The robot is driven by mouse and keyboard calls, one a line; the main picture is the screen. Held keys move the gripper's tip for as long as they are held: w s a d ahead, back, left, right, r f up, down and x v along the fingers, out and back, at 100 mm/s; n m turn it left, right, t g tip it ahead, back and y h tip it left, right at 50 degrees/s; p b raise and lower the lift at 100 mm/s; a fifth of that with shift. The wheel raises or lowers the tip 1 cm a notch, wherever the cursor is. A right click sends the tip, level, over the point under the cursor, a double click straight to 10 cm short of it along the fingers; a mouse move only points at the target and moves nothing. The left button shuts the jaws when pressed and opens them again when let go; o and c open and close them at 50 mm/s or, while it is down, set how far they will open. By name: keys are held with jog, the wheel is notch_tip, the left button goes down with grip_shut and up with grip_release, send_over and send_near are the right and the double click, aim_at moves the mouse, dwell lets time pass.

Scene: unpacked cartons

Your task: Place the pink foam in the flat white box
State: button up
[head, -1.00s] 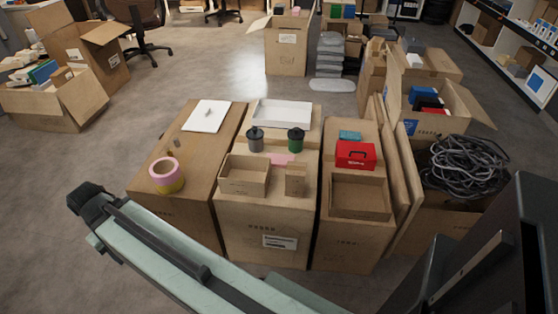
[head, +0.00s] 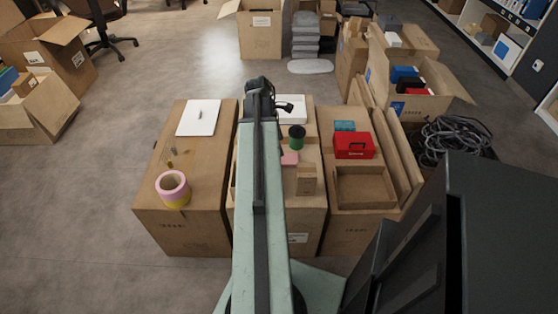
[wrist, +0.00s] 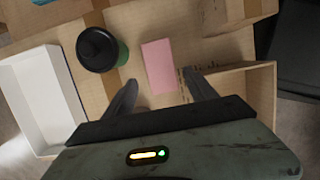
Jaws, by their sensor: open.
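The pink foam (wrist: 159,66) is a flat pink block lying on a cardboard carton, and it shows in the wrist view just beyond my fingers. In the head view the foam (head: 290,158) is partly hidden by my arm. My gripper (wrist: 160,82) is open and empty, with its fingers pointing toward the foam's near end, one on each side; I cannot tell the height between them. The flat white box (wrist: 38,98) stands to the left in the wrist view, its visible interior empty. In the head view the box (head: 293,109) is partly covered by my arm.
A green canister with a black lid (wrist: 101,50) stands between the white box and the foam. An open cardboard box (wrist: 240,98) is close on the right. A red case (head: 353,146) and a pink tape roll (head: 173,186) sit on neighbouring cartons.

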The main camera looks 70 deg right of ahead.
aim_at(284, 158)
jog(key=shift+w+b+x, duration=0.15)
jog(key=shift+b+x, duration=1.85)
jog(key=shift+x, duration=0.05)
jog(key=shift+w+b+x, duration=0.1)
jog(key=shift+b+x, duration=1.85)
jog(key=shift+x, duration=0.15)
jog(key=shift+a+r, duration=0.1)
jog(key=shift+r, duration=0.05)
jog(key=c, duration=1.2)
notch_tip(284, 158, up, 10)
jog(key=p, duration=1)
jog(key=shift+r, duration=0.1)
